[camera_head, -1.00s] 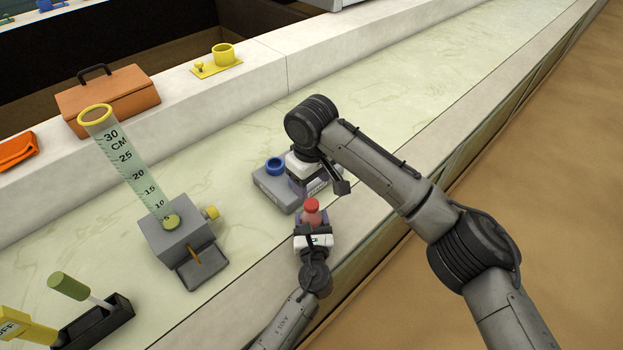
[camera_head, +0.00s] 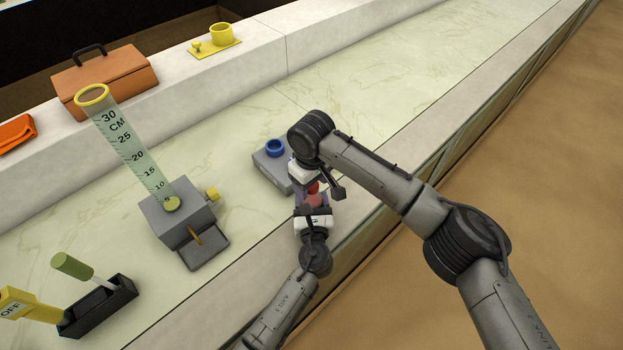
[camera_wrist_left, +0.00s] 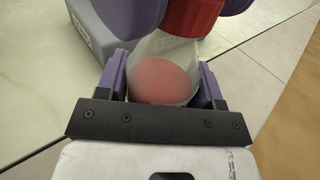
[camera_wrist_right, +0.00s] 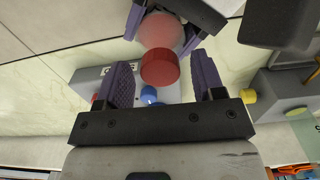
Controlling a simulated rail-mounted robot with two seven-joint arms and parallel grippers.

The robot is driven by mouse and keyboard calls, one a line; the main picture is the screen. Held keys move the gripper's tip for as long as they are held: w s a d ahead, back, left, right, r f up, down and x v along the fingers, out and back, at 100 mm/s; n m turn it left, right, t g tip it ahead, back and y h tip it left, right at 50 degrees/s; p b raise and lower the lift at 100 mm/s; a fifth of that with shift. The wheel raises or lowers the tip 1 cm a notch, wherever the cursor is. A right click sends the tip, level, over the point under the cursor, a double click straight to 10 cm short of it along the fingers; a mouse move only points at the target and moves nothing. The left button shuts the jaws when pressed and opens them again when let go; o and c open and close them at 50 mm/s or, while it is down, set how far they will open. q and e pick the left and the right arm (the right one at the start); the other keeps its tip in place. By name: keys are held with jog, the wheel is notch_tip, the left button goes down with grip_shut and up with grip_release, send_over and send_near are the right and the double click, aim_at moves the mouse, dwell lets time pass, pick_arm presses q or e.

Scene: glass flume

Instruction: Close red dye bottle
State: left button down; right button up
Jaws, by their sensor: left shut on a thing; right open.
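The red dye bottle (camera_head: 313,201) is clear with pinkish red contents. It also shows in the left wrist view (camera_wrist_left: 165,78) and the right wrist view (camera_wrist_right: 160,32). My left gripper (camera_head: 312,214) is shut on the bottle's body. The red cap (camera_wrist_right: 160,68) sits at the bottle's mouth; how tightly it is on cannot be seen. It also shows in the left wrist view (camera_wrist_left: 193,16). My right gripper (camera_wrist_right: 161,62) is open, its purple fingers on either side of the cap, with gaps visible. In the head view the right gripper (camera_head: 305,182) partly hides the cap.
A measuring cylinder (camera_head: 130,150) on a grey stand (camera_head: 175,225) is to the left. A black holder (camera_head: 98,307) is front left. The flume floor is clear toward upper right.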

jog(key=shift+c, duration=0.2)
jog(key=c, duration=0.9)
jog(key=o, duration=1.1)
notch_tip(320, 180, up, 12)
jog(key=shift+r, duration=0.1)
